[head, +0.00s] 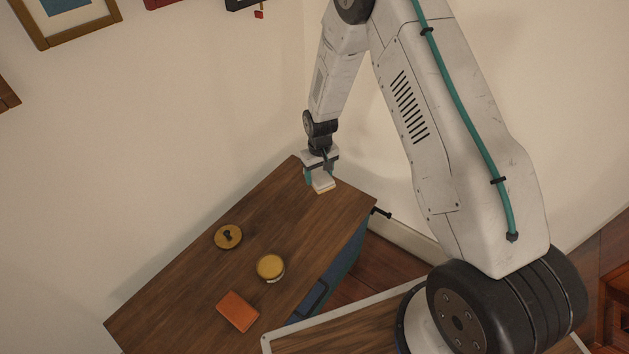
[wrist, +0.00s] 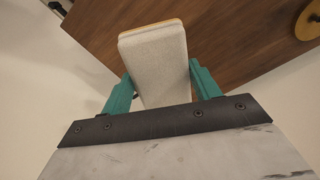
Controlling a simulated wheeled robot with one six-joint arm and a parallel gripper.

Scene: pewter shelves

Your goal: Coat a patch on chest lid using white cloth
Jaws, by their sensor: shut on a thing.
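My gripper (head: 320,170) is at the far corner of the wooden chest lid (head: 190,280). It is shut on the white cloth (head: 322,184), a pale block-like pad with a thin yellowish edge. In the wrist view the cloth (wrist: 158,62) sits between the teal fingers of my gripper (wrist: 163,88) and extends out over the brown lid (wrist: 230,40). I cannot tell whether the cloth touches the lid. No coated patch is distinct on the lid.
On the lid are a round brass lid with a dark knob (head: 228,237), a round yellow-topped tin (head: 270,267) and an orange-brown block (head: 238,311). A dark handle (head: 381,212) sticks out at the chest's right side. Walls stand close behind the far corner. The lid between the brass lid and my gripper is clear.

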